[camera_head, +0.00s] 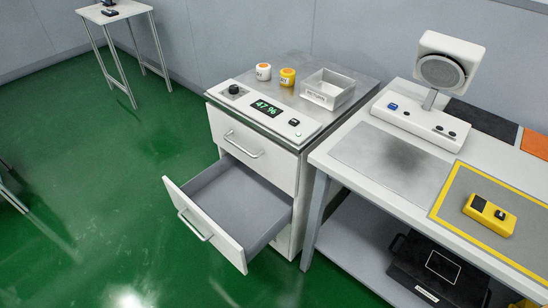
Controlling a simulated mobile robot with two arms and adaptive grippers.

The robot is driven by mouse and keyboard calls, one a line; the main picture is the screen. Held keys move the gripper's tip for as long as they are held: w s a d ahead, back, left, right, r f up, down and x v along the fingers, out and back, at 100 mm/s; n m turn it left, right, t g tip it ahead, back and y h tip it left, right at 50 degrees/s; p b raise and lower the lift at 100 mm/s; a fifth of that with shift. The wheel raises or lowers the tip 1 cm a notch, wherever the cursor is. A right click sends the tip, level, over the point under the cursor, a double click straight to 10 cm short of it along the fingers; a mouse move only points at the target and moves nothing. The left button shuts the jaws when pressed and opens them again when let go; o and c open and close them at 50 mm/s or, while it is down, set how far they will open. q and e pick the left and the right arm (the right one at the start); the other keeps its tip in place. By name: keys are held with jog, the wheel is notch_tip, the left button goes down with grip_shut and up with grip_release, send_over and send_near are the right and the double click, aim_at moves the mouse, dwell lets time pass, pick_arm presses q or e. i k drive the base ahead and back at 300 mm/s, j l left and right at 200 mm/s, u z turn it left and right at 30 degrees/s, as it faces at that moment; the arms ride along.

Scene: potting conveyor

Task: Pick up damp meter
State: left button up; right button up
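A yellow handheld device with dark parts on top (490,214), which looks like the damp meter, lies flat on the right-hand bench inside a yellow outline. Nothing touches it. A small dark object (109,12) on the far table is too small to identify. Neither of my grippers shows in the head view.
A cabinet has an open, empty-looking lower drawer (240,205), a panel (264,112) reading "47 %", two small jars and a white tray (328,90). The bench (385,160) carries a round-faced device (440,72). A black case (440,268) lies underneath.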

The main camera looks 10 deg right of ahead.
aim_at(478, 208)
jog(key=z, duration=2)
jog(key=i+l+u, duration=0.15)
jog(key=u, duration=0.3)
jog(key=l+u, duration=0.3)
jog(key=u, duration=0.2)
jog(key=i, duration=0.05)
